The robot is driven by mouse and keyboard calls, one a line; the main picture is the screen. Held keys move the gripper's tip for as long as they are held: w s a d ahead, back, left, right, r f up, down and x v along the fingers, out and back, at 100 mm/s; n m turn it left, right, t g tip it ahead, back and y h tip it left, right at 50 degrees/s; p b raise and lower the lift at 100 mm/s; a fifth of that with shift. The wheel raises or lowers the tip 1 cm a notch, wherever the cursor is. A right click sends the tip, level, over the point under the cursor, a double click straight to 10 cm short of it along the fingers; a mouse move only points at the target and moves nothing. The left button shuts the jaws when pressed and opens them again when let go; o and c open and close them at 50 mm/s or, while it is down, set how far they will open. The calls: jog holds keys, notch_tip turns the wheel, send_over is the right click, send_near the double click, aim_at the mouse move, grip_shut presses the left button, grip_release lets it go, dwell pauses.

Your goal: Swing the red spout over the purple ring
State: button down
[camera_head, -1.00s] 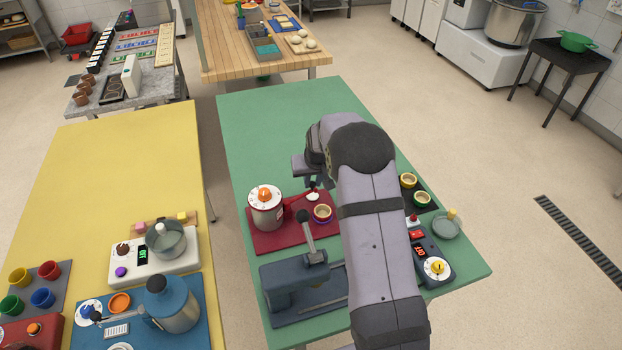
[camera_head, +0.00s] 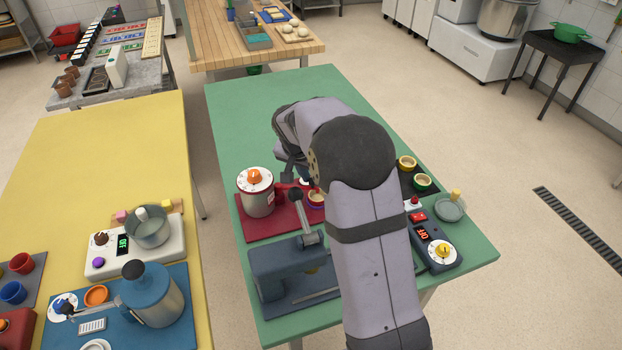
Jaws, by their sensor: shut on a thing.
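The purple ring (camera_head: 316,203) goes around a tan cup just right of the spout and is partly covered by my arm. My gripper (camera_head: 297,182) is low beside the pot and shut on the red spout; its fingertips are largely hidden by my own wrist. Whether the spout's tip lies over the purple ring cannot be made out.
A grey-blue press with an upright lever (camera_head: 297,205) stands just in front of the mat. To the right are yellow- and green-ringed cups (camera_head: 423,181), a dial box (camera_head: 436,248) and a grey-green dish (camera_head: 450,210). The green table's far part is clear.

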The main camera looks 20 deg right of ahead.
jog(key=shift+s, duration=0.1)
dwell(0.3)
jog(key=c, duration=1.6)
grip_release()
jog(key=shift+a, duration=0.1)
jog(key=shift+b+v, duration=0.75)
jog(key=shift+v, duration=2.95)
jog(key=s+d+n+g+h+p, duration=0.2)
jog(key=s+d+n+g+h, duration=0.15)
jog(key=s+d+n, duration=0.45)
jog(key=s+a+f+n+y+p, duration=0.1)
jog(key=s+a+f+n, duration=0.15)
jog(key=s, duration=0.55)
jog(key=s+a+f+n+y+p, duration=0.1)
jog(key=s+a+n, duration=0.1)
jog(key=s+n, duration=0.35)
jog(key=s+a+f+m+y, duration=0.1)
jog(key=s+a+m, duration=0.1)
jog(key=a, duration=0.1)
jog(key=s+a+f+m+y, duration=0.1)
jog(key=s+a+m+y, duration=0.1)
jog(key=a, duration=0.1)
jog(key=s+a+f+m+y, duration=0.1)
jog(key=s+a+m, duration=0.2)
jog(key=shift+a+f+y, duration=0.15)
jog(key=shift+f+y, duration=0.1)
jog(key=shift+y, duration=0.1)
